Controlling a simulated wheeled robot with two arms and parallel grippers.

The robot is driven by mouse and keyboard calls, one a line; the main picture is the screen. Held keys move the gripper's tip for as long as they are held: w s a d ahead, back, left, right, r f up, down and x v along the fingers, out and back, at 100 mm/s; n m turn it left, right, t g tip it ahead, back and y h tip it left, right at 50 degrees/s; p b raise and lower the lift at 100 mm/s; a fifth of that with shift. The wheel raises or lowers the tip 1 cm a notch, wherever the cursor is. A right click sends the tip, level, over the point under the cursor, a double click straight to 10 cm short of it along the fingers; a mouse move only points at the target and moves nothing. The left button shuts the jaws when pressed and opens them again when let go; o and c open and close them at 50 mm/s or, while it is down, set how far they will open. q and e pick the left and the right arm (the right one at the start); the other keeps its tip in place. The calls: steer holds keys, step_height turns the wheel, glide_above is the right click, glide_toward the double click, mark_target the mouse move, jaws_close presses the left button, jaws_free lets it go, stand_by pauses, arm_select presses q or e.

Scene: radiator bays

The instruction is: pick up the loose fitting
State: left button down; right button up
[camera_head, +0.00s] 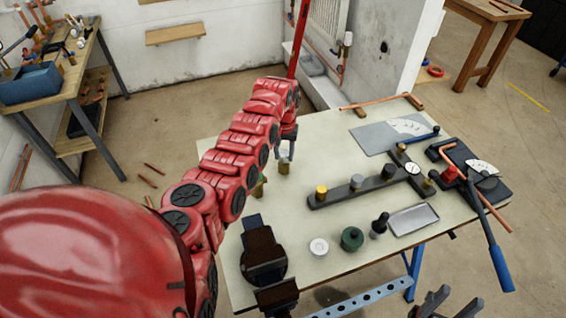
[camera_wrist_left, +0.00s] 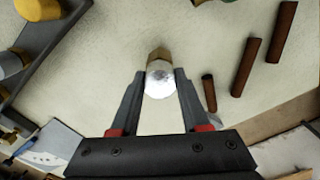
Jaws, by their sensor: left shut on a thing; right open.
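The fitting (camera_wrist_left: 159,82) has a bright silver rounded end and a brass part. In the left wrist view it sits between the fingertips of my left gripper (camera_wrist_left: 160,76), which is shut on it. In the head view my left gripper (camera_head: 287,142) points down at the far part of the bench, with the fitting (camera_head: 284,166) at its tips. I cannot tell whether the fitting touches the bench top. My right gripper (camera_head: 447,304) shows at the bottom right edge, open and empty, in front of the bench.
The pale bench (camera_head: 305,215) carries a dark rail (camera_head: 370,185) with several fittings, a vise (camera_head: 263,250), a green-capped jar (camera_head: 352,238), a small tray (camera_head: 413,219) and a blue-handled bender (camera_head: 498,265). Copper pipe (camera_head: 375,102) lies at the far edge.

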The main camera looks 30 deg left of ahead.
arm_select(q)
steer(key=shift+r, duration=0.55)
steer(key=shift+r, duration=0.15)
steer(key=shift+r+p, duration=0.6)
steer(key=shift+r, duration=1.5)
